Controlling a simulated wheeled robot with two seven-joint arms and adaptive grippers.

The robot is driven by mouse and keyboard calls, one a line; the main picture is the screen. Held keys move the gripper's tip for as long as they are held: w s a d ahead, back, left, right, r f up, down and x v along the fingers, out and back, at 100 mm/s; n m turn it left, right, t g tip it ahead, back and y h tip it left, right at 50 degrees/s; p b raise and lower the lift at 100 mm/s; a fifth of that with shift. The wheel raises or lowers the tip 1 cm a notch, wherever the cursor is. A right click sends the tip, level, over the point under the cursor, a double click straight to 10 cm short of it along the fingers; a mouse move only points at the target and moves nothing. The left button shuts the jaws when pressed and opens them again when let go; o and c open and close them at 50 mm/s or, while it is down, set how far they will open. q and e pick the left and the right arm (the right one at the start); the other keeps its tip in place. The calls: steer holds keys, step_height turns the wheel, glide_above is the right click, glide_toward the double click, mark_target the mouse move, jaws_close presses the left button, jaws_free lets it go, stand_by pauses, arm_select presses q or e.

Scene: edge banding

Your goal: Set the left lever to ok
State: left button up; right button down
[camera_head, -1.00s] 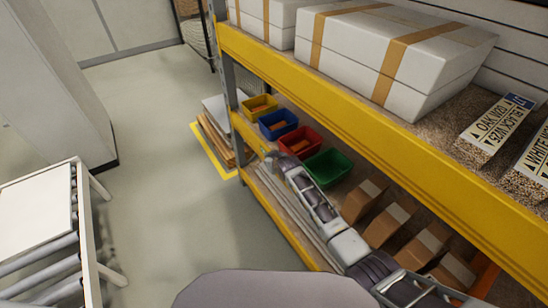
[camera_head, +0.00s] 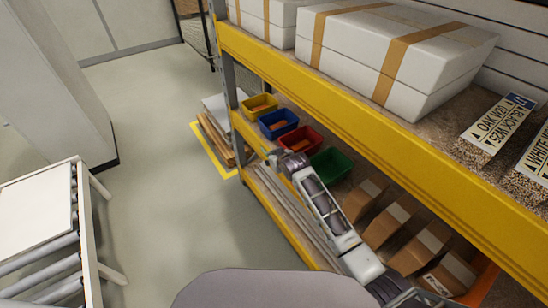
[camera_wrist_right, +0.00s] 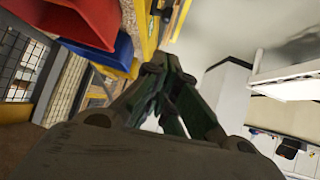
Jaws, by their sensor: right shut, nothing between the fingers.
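No lever can be made out clearly in either view. On the yellow shelf post in the right wrist view there are small dark fittings (camera_wrist_right: 167,12), too small to tell what they are. My right arm reaches in from the lower right of the head view, along the lower shelf. Its gripper (camera_head: 271,158) is at the front yellow beam, small and partly hidden by the wrist. In the right wrist view the right gripper (camera_wrist_right: 160,68) has its dark fingers together with nothing between them. My left gripper is not in view.
Yellow (camera_head: 259,106), blue (camera_head: 278,123), red (camera_head: 301,140) and green (camera_head: 331,164) bins line the lower shelf beside the arm. Cardboard boxes (camera_head: 391,222) stand nearer. The upper yellow beam (camera_head: 370,130) runs above. A roller conveyor (camera_head: 45,240) stands left; the floor between is clear.

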steer(key=shift+s+d+r, duration=0.15)
steer(key=shift+s+r, duration=0.35)
steer(key=shift+r, duration=0.05)
stand_by(0.4)
steer(key=s+d+f+m+g+h, duration=0.1)
steer(key=s+d+f, duration=0.5)
steer(key=f, duration=0.6)
steer(key=s+d+f+m+g+h, duration=0.15)
steer(key=s+d+f, duration=0.25)
steer(key=s+f, duration=0.55)
steer(key=s+d+f+g, duration=0.2)
steer(key=s+d+f, duration=0.25)
steer(key=f, duration=1.05)
steer(key=s+d+f+g, duration=0.1)
steer(key=s+d+f, duration=0.3)
steer(key=s, duration=0.9)
steer(key=s+d+f+m+g+h, duration=0.1)
steer(key=s+d+f, duration=0.4)
steer(key=s, duration=0.8)
steer(key=s+d+f+g+h, duration=0.1)
steer(key=s+d+f, duration=0.4)
steer(key=s, duration=0.9)
step_height(320, 180, down, 4)
steer(key=shift+r+g, duration=0.15)
steer(key=shift+g, duration=0.4)
steer(key=shift+d+m, duration=0.1)
steer(key=shift+m, duration=0.15)
